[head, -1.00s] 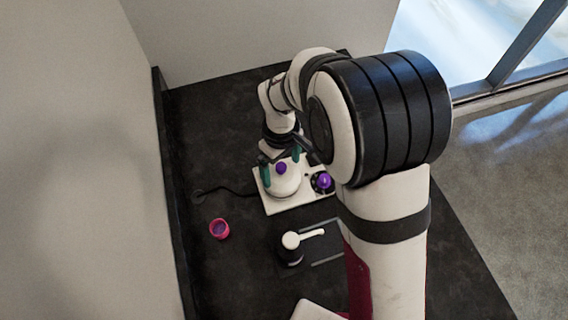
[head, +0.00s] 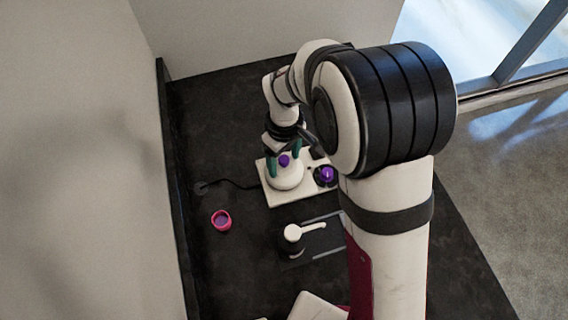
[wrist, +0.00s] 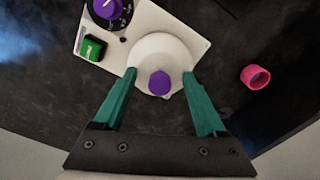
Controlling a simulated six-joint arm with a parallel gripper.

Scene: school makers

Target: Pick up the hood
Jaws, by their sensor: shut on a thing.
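The hood (head: 287,180) is a white dome with a purple knob (head: 284,160) on top. It is over the white base plate (head: 309,187); I cannot tell whether it touches the plate. In the wrist view the hood (wrist: 160,50) is between the teal fingers, with the knob facing the camera. My gripper (head: 285,168) is shut on the hood, one finger at each side. The fingers hide parts of the hood's sides.
The base plate carries a purple dial (head: 326,174) and a green switch (wrist: 92,47). A black cable runs left from it. A pink ring-shaped cup (head: 221,220) and a white-handled tool (head: 294,234) on a dark pad stand nearer. The wall edge bounds the left.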

